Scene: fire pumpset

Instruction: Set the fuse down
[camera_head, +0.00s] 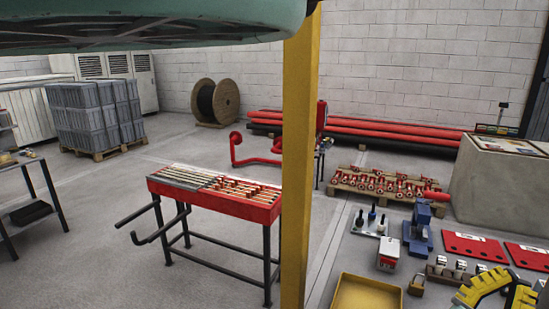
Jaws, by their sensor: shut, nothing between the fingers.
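I cannot make out a fuse in the head view. Small parts lie on the right side: a white and red box (388,253), a blue vice-like tool (418,235) and a light plate (371,224) with dark-topped pieces. They are too small to tell whether any is a fuse.
A yellow post (298,170) crosses the view, under a teal body (150,22) at the top. A red-topped bench (215,192) with dark handles stands left of it. A yellow tray (368,292) lies at the lower right. The left-middle floor is open.

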